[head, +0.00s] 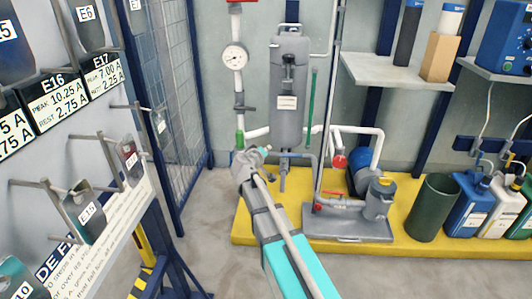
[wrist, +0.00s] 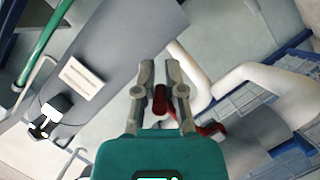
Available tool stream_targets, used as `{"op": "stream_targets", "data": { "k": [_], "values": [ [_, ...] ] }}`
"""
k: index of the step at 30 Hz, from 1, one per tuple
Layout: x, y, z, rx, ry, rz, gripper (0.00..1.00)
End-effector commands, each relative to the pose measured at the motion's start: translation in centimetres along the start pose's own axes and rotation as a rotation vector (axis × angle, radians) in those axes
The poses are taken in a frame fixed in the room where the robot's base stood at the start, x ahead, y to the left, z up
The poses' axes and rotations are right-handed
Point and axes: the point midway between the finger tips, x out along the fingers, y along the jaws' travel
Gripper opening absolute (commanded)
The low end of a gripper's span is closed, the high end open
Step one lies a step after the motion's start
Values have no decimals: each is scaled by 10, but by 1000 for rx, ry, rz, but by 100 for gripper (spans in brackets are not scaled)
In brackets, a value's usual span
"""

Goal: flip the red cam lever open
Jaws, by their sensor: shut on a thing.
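My gripper (head: 248,163) is at the white pipework, just left of and below the grey filter housing (head: 287,100). In the wrist view my gripper (wrist: 161,72) has its two grey fingers closed around a red lever part (wrist: 160,99). A further red piece (wrist: 210,130) shows to the right of the fingers, partly hidden behind them. I cannot tell how far the lever is turned. In the head view the gripper and arm hide the gripped lever.
A pressure gauge (head: 235,57) sits on the pipe above my gripper. A grey pump (head: 378,198) and a green bin (head: 433,205) stand on the yellow platform (head: 243,225). Racks with labelled hanging parts are at the left, beside a blue mesh panel (head: 176,85).

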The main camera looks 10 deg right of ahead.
Motion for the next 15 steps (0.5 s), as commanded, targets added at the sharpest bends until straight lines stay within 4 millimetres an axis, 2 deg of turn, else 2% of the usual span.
{"op": "stream_targets", "data": {
  "k": [7,15],
  "values": [
    [-5,9,-13,-229,2,93,0],
    [-7,11,-16,-286,2,117,0]
  ]
}}
